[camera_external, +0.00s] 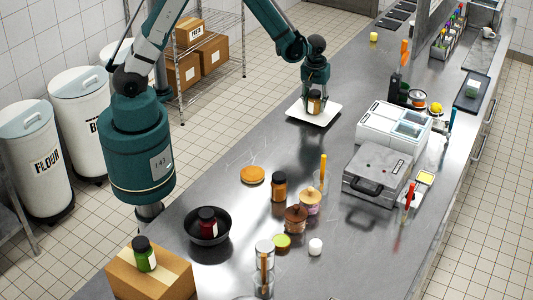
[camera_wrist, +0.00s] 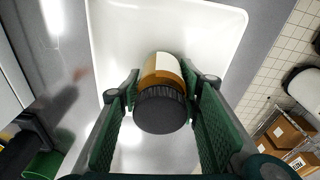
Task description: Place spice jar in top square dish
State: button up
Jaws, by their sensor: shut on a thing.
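My gripper (camera_external: 316,97) is shut on a spice jar (camera_external: 314,103) with an amber body, a pale label and a black lid. The jar is over the white square dish (camera_external: 325,116) on the steel counter. In the wrist view, the jar (camera_wrist: 163,72) sits between my gripper's green fingers (camera_wrist: 163,108), with the white dish (camera_wrist: 215,30) below it. I cannot tell whether the jar's base touches the dish.
A similar amber jar (camera_external: 279,187) stands mid-counter near lidded pots (camera_external: 296,219). A black bowl (camera_external: 207,226) holds a dark red jar. A grey press (camera_external: 379,170) stands right of the dish. The counter around the dish is mostly clear.

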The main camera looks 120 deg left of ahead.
aim_at(315, 92)
jog(key=shift+f, duration=0.1)
jog(key=o, duration=1)
jog(key=shift+w+d+r, duration=0.1)
jog(key=shift+d+r, duration=0.15)
jog(key=shift+r, duration=1.8)
jog(key=shift+s+d+r, duration=0.1)
jog(key=shift+d+r, duration=0.1)
jog(key=shift+r, duration=1.8)
jog(key=shift+w+d+r, duration=0.1)
jog(key=shift+d+r, duration=0.15)
jog(key=shift+r, duration=1.8)
